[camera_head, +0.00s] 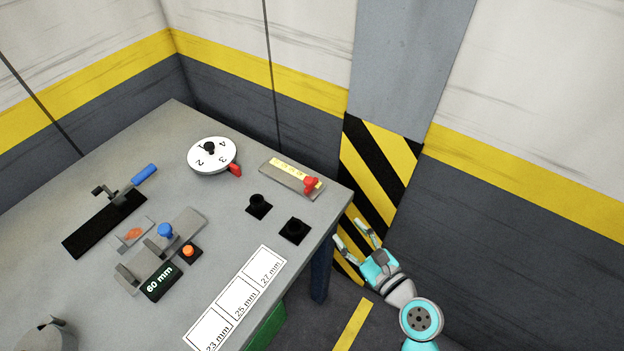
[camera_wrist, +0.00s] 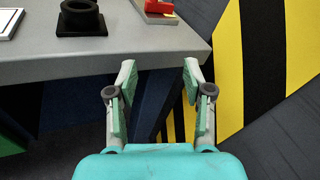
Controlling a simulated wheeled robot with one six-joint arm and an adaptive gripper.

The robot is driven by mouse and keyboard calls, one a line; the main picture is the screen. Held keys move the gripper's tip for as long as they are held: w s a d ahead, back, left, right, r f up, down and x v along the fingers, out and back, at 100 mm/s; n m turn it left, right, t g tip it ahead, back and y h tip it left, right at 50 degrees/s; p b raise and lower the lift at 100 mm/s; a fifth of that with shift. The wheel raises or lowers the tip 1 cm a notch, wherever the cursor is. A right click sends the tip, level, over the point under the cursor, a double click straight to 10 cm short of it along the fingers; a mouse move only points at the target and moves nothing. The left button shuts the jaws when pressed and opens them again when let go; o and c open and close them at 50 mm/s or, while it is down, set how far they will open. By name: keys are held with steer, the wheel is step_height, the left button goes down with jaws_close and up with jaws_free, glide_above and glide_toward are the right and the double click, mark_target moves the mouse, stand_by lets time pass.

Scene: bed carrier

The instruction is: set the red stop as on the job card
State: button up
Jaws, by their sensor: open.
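The red stop (camera_head: 311,185) sits at the right end of a grey bar with a yellow scale (camera_head: 288,172), near the bench's far right corner. In the wrist view, part of the red stop (camera_wrist: 158,6) shows at the top edge, beyond the bench edge. My gripper (camera_head: 352,234) is open and empty, off the bench to the right, with its fingers toward the corner. Its fingers also show in the wrist view (camera_wrist: 160,72). No sheet is clearly marked as a job card; a black plate (camera_head: 160,282) reads "60 mm". The scale's marks are too small to read.
A white numbered dial (camera_head: 208,157) with a red tab stands left of the scale bar. Two black sockets (camera_head: 258,204) lie in front of the bar. White mm labels (camera_head: 238,299) line the front edge. A striped post (camera_head: 380,170) stands behind my gripper.

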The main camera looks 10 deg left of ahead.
mark_target(312, 183)
steer(key=w+a+r+y, duration=0.1)
steer(key=w+a, duration=0.2)
steer(key=a, duration=0.1)
steer(key=w+a+r+m+y, duration=0.1)
steer(key=w+a+r, duration=0.1)
steer(key=w+a, duration=0.1)
steer(key=w+a+r+g, duration=0.1)
steer(key=w+a+r, duration=0.1)
steer(key=w+a, duration=0.2)
steer(key=shift+a+y, duration=0.4)
steer(key=shift+a, duration=0.15)
jaws_close()
